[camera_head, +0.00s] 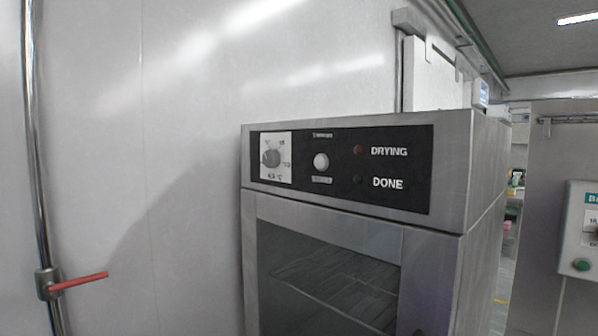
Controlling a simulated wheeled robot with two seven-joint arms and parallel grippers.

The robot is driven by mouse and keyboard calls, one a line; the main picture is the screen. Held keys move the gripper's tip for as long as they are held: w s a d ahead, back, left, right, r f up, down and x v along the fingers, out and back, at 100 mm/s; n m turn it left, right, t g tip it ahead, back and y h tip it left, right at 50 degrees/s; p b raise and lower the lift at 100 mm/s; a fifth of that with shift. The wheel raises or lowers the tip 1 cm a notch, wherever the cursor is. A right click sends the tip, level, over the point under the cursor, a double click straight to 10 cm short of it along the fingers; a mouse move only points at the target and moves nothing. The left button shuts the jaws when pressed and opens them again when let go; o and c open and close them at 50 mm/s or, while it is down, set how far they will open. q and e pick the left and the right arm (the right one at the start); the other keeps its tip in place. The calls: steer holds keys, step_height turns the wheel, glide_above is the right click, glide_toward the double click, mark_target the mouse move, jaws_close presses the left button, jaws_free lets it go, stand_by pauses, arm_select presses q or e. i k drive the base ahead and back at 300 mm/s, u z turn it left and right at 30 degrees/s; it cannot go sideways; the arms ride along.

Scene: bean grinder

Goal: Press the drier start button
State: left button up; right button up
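The drier (452,225) is a grey metal cabinet standing right of the middle, against the white wall. Its black control panel (340,184) carries a round dial (271,158) on a white plate at the left and a round white button (321,161) near the middle. A dim red light (358,150) sits beside the word DRYING, and a dark green light (358,180) sits beside DONE. Below the panel is a dark glass door (325,275) with wire racks behind it. Neither of my grippers shows in this view.
A vertical metal pipe (32,130) with a red valve handle (80,283) runs up the wall at the left. A grey control box (583,240) with a green button (581,265) is at the far right. A passage opens behind the drier's right side.

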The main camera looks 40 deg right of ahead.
mark_target(320, 162)
steer(key=k, duration=0.95)
steer(key=u, duration=0.75)
steer(key=i, duration=0.7)
steer(key=z, duration=2.15)
steer(key=i, duration=0.5)
steer(key=u, duration=0.05)
